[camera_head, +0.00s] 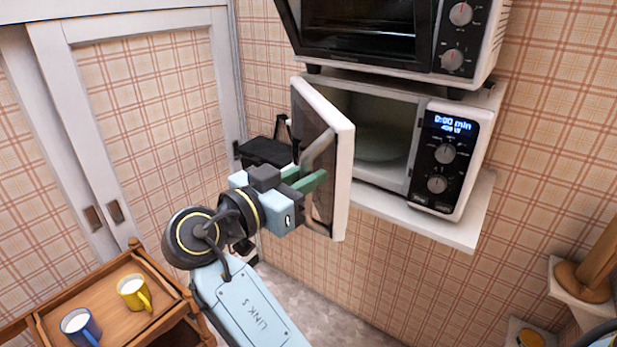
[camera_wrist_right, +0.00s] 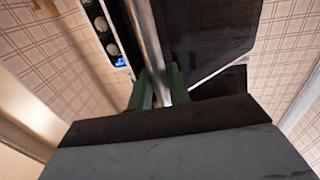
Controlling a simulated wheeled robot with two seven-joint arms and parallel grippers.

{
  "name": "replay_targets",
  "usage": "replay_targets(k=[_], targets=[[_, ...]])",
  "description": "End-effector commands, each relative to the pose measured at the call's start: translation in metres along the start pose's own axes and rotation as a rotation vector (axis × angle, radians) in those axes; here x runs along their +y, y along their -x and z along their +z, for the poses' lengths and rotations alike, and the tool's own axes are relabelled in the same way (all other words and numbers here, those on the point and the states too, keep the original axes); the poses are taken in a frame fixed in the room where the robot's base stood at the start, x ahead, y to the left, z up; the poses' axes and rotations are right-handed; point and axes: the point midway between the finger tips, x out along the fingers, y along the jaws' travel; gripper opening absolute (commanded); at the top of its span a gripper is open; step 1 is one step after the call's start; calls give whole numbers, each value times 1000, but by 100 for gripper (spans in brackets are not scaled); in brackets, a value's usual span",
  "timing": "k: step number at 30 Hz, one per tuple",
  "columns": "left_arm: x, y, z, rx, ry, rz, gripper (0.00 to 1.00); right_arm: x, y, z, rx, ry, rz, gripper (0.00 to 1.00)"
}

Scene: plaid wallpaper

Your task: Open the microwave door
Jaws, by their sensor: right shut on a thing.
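The white microwave (camera_head: 455,160) sits on a wall shelf, its lit display and two knobs at the right of its front. Its door (camera_head: 340,150) stands wide open, swung out to the left, and the pale cavity (camera_head: 375,125) shows. My right gripper (camera_head: 312,182) is at the door's metal handle (camera_head: 318,160), its green fingers shut on it. In the right wrist view the handle bar (camera_wrist_right: 148,45) runs between the green fingertips (camera_wrist_right: 158,82), beside the dark door panel (camera_wrist_right: 210,35). My left gripper is not in view.
A toaster oven (camera_head: 380,30) stands above the microwave. A wooden cart (camera_head: 65,290) at lower left bears a yellow mug (camera_head: 132,291) and a blue mug (camera_head: 80,325). White cabinet doors (camera_head: 150,110) are behind. A wooden item (camera_head: 590,265) stands on a shelf at right.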

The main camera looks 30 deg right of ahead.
Motion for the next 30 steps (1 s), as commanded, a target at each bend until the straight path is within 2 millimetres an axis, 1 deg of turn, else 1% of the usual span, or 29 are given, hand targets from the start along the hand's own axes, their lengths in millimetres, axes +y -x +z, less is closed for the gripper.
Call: replay_targets(k=[3, 4, 6, 7, 21, 25, 30], targets=[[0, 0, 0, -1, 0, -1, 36, -2, 0, -3, 6, -4, -7, 0], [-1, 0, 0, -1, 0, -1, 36, -2, 0, -3, 6, -5, -7, 23], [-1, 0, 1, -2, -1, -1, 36, -1, 0, -3, 5, -4, -6, 32], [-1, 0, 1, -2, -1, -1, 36, -1, 0, -2, 5, -4, -5, 35], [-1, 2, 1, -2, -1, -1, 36, 2, -3, -1, 2, -1, 0, 35], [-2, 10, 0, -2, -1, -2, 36, 9, -14, -2, 2, 1, 2, 35], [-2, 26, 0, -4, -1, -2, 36, 20, -35, -4, 5, 2, -13, 35]])
